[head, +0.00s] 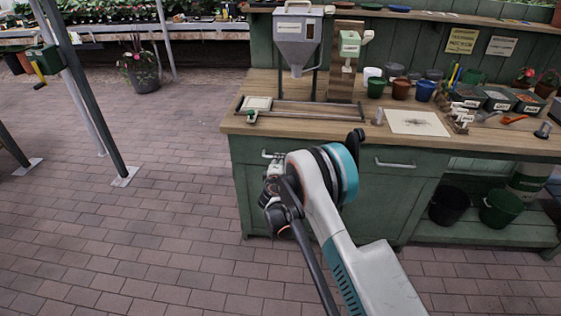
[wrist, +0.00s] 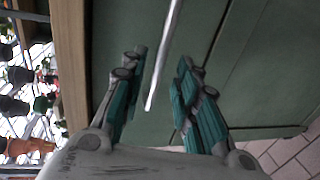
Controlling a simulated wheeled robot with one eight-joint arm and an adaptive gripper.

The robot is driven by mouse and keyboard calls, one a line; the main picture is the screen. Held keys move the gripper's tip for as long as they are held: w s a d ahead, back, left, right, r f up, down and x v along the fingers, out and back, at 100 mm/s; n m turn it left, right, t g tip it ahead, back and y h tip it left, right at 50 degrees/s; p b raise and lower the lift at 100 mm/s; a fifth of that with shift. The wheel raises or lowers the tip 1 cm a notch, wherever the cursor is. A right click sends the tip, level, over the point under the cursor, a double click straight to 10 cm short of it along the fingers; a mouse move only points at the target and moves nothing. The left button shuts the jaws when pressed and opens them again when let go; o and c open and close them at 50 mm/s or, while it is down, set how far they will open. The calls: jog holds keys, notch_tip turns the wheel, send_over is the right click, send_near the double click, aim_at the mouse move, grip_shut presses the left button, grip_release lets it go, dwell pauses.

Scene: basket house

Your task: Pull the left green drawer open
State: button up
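The left green drawer (head: 246,151) is in the bench front in the head view and looks shut. Its metal handle (head: 268,155) shows just left of my arm, which hides much of the drawer front. In the wrist view the drawer's handle (wrist: 168,48) is a pale bar running between the two fingers of my gripper (wrist: 161,64). The fingers are apart, one on each side of the bar, with a gap showing on both sides. I cannot tell how deep the bar sits between them. In the head view my gripper is mostly hidden behind my arm.
A second drawer with a handle (head: 395,163) is to the right. The wooden bench top (head: 350,133) overhangs the drawers and holds pots, a tray and a hopper. Dark buckets (head: 449,205) stand on the lower right shelf. The brick floor (head: 150,220) to the left is clear.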

jog(key=shift+b+x, duration=0.55)
jog(key=shift+x, duration=1.65)
grip_shut()
